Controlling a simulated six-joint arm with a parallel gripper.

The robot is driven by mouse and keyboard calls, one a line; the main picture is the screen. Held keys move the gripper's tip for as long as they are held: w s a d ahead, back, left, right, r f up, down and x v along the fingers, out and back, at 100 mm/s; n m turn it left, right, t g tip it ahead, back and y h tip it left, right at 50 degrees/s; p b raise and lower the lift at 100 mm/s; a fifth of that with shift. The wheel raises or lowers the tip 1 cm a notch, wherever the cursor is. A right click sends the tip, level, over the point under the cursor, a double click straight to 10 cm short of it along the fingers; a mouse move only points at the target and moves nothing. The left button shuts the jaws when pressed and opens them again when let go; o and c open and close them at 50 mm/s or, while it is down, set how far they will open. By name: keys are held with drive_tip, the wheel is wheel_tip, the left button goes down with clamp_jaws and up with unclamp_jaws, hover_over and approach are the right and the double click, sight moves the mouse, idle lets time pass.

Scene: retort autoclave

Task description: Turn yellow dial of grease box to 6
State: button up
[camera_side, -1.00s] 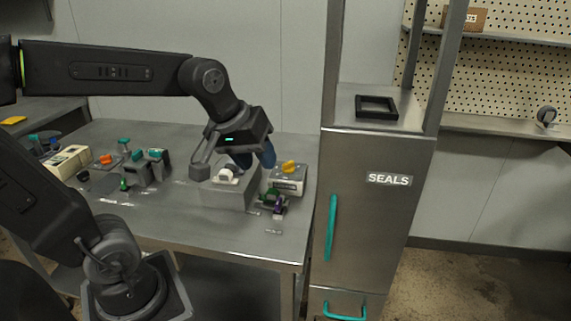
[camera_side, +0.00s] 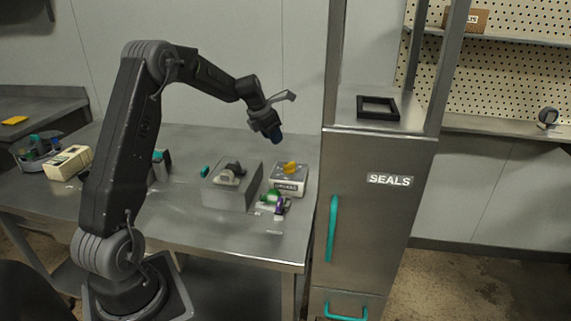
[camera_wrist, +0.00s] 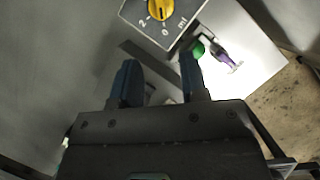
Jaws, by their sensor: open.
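In the wrist view the yellow dial (camera_wrist: 160,8) is at the top edge, on a dark face with "2", "0" and "ml" legible; the rest of the scale is cut off or unclear. My gripper (camera_side: 270,135) is above the bench, up and to the left of the dial, apart from it. In the wrist view its two blue fingers (camera_wrist: 158,82) are spread with nothing held between them.
A grey block with a pale fitting (camera_side: 229,190) stands left of the grease box. Green and purple small items (camera_side: 276,205) lie in front of it; the purple one (camera_wrist: 225,55) shows in the wrist view. The steel SEALS cabinet (camera_side: 375,220) rises close on the right.

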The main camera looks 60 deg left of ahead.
sight(289, 167)
drive_tip(key=x, duration=1.3)
drive_tip(key=shift+d, duration=0.1)
drive_tip(key=shift+c, duration=0.4)
clamp_jaws()
